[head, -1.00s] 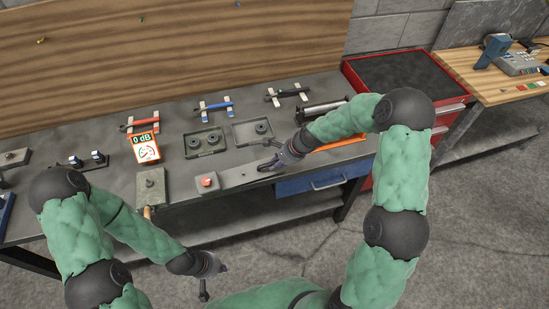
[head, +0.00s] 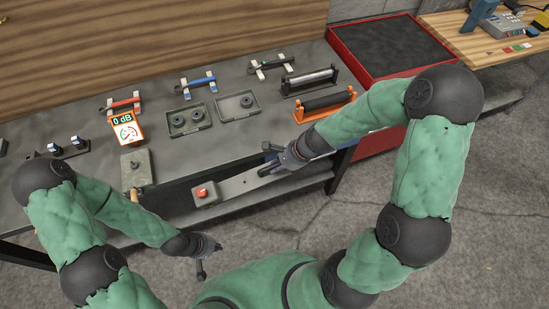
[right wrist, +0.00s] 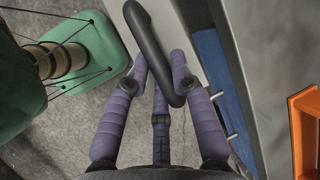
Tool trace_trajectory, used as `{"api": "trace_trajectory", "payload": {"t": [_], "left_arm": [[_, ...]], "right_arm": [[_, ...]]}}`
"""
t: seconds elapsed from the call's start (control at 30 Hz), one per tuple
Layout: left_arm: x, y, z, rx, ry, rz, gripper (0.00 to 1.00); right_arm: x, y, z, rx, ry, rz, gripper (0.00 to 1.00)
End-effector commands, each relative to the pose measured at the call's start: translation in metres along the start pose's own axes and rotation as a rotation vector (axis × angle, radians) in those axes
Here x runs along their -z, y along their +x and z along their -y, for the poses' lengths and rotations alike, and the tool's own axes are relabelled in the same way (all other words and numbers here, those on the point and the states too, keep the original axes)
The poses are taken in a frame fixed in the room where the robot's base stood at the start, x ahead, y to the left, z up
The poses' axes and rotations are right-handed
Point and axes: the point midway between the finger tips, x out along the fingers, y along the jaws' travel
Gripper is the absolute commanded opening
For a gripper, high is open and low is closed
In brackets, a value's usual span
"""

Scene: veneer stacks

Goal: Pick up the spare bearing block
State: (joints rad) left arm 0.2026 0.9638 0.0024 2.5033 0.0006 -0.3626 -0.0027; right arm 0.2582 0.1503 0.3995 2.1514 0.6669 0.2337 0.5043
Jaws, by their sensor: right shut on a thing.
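Small dark round pieces that look like bearing blocks sit in a dark tray (head: 188,129) and a grey tray (head: 231,117) on the bench. I cannot tell which is the spare. My right gripper (head: 274,162) is shut on a dark bar handle (right wrist: 150,45) of a flat grey panel (head: 239,187) at the bench's front edge. In the right wrist view, the fingers of my right gripper (right wrist: 160,80) lie around this handle. A red button (head: 202,192) stands at the panel's left end. My left gripper (head: 208,262) hangs open and empty in front of the bench.
A gauge marked "0 dB" (head: 126,130) and a grey box (head: 137,169) stand left of the trays. Tools on holders line the back. An orange-framed roller (head: 327,103) and a red cabinet (head: 385,48) are at the right. Bare floor lies in front.

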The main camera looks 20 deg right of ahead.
Motion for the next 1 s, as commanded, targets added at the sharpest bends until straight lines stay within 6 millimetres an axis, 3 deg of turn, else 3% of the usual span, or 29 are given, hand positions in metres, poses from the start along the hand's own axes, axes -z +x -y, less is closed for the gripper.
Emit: {"api": "trace_trajectory", "payload": {"t": [0.3,0.77,1.0], "left_arm": [[0.0,0.005,0.002,0.0,0.0,0.0,0.0],[0.0,0.006,0.002,0.0,0.0,0.0,0.0],[-0.001,-0.013,-0.004,0.0,0.0,0.0,0.0]], "right_arm": [[-0.004,-0.008,-0.021,0.003,0.001,0.001,0.0],[-0.005,-0.009,-0.024,0.003,0.002,0.001,0.0],[-0.006,-0.012,-0.022,-0.024,0.013,0.003,0.0]]}}
